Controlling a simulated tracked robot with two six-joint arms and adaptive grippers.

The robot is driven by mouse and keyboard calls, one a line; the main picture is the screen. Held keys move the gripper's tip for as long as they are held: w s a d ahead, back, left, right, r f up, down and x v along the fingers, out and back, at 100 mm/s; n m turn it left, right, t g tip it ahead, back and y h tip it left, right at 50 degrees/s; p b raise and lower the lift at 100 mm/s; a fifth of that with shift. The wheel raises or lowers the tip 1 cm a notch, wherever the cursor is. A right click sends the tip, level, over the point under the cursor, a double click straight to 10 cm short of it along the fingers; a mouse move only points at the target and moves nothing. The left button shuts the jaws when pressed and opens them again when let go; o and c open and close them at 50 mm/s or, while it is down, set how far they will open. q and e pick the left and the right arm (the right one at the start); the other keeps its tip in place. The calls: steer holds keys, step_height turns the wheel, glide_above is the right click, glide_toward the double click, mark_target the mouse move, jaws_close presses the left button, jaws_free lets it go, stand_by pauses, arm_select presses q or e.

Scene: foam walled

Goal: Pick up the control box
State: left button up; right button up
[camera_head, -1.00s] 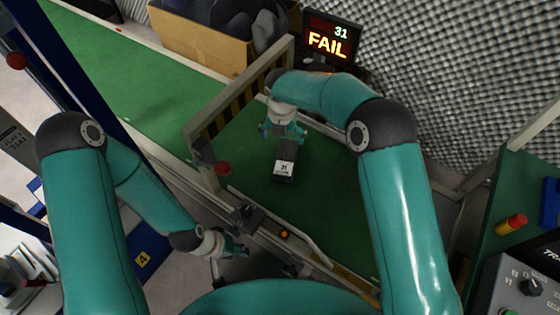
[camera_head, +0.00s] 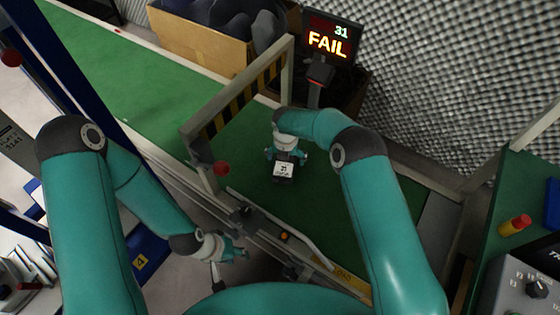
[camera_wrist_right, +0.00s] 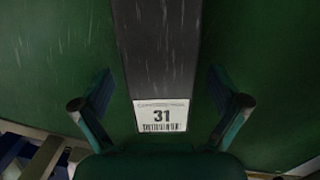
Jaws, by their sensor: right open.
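The control box (camera_head: 284,178) is a dark box with a white label reading 31, lying on the green conveyor belt. My right gripper (camera_head: 286,156) is over it and hides its far part in the head view. In the right wrist view, the box (camera_wrist_right: 157,50) runs up from the label between the two open fingers of the right gripper (camera_wrist_right: 160,84). A strip of green shows on each side, so the fingers look apart from the box. My left gripper (camera_head: 240,252) hangs low beside the belt's near edge, away from the box; its fingers are too small to judge.
A yellow-and-black striped gate (camera_head: 240,95) spans the belt left of the box. A screen (camera_head: 329,37) reads 31 FAIL behind. A cardboard box (camera_head: 200,40) with dark items stands at the back. Metal rails (camera_head: 280,232) run along the near edge. The belt (camera_head: 330,195) right of the box is clear.

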steer(key=shift+f, duration=0.15)
steer(key=c, duration=1.7)
steer(key=shift+o, duration=0.2)
